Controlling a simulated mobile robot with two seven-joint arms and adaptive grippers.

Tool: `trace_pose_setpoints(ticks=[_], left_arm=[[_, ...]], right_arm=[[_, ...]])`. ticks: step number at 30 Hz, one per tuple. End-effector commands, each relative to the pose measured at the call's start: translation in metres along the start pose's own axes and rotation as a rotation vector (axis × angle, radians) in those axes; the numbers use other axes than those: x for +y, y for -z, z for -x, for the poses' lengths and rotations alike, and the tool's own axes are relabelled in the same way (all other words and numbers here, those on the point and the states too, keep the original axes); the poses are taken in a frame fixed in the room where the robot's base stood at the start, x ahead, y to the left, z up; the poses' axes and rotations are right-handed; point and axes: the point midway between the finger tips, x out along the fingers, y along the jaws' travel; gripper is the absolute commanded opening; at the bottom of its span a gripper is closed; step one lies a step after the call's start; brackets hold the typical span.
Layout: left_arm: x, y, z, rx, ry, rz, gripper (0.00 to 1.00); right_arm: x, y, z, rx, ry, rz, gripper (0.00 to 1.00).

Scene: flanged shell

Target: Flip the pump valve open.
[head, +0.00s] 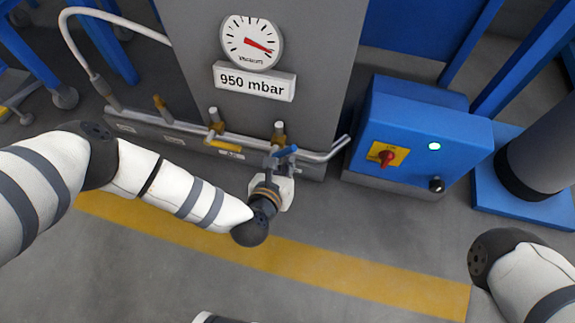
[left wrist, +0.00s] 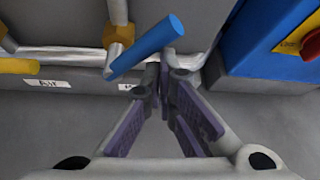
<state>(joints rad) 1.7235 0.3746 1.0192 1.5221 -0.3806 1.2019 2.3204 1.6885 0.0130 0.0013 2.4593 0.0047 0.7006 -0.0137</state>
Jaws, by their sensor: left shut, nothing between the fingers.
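The blue valve handle (head: 286,152) sits on the right-hand valve of the wall manifold. In the left wrist view the blue handle (left wrist: 147,48) slants from upper right to lower left, across the pipe. I take it for the pump valve; its label is mostly hidden. My left gripper (head: 273,157) is at this handle, its fingers together and empty. In the left wrist view the fingertips (left wrist: 164,72) come together just below and beside the handle; I cannot tell whether they touch it.
A yellow handle (head: 222,145) lies left of the blue one. A pipe (head: 190,128) runs along the manifold. The gauge (head: 251,43) hangs above a 950 mbar sign (head: 254,82). A blue box (head: 415,137) with a red knob (head: 386,157) stands right. The floor in front is clear.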

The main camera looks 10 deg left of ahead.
Motion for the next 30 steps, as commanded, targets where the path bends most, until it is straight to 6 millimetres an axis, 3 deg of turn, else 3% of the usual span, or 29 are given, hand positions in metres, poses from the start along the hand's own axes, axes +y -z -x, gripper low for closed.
trace_pose_setpoints(ticks=[30], left_arm=[[0.024,-0.019,0.011,0.000,0.125,0.214,0.00]], right_arm=[[-0.002,0.012,-0.010,-0.012,0.001,0.004,0.68]])
